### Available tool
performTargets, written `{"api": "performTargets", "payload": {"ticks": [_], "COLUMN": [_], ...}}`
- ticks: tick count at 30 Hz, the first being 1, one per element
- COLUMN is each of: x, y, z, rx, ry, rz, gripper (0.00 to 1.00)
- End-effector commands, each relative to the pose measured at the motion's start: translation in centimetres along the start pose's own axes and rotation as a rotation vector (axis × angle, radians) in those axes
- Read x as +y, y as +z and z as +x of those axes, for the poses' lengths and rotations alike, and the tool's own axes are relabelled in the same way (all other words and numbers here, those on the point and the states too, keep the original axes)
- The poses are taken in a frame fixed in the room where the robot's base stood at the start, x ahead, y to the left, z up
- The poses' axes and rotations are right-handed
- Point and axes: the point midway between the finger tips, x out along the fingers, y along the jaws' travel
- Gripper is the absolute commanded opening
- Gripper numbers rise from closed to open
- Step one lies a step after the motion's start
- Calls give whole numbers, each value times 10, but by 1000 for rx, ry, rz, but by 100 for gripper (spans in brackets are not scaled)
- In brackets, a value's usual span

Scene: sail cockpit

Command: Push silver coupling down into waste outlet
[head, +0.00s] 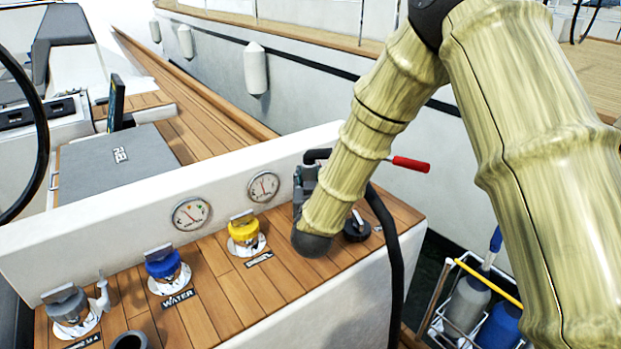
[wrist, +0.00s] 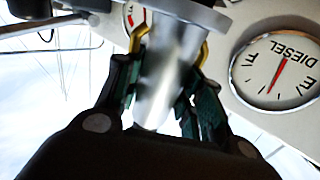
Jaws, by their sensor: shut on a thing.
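In the wrist view the silver coupling (wrist: 158,85) is a shiny, blurred cylinder with a wider rim at the top of the picture. My gripper (wrist: 170,60) is shut on it, with a dark finger on each side. Brass-coloured curved pieces show by the fingertips. In the head view my forearm covers most of the gripper; a grey part (head: 303,183) shows just left of it, above the teak ledge (head: 290,232). I cannot identify the waste outlet or see whether the coupling touches it.
A black hose (head: 390,225) hangs over the ledge's right end, near a red handle (head: 411,164). A diesel gauge (wrist: 277,66) is close beside the gripper.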

Motion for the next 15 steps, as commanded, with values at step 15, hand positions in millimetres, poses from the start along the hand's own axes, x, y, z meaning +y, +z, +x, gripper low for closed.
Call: {"api": "performTargets", "payload": {"ticks": [15], "x": [0], "y": [4], "z": [0], "rx": [2], "ry": [0], "rz": [0], "gripper": [0]}}
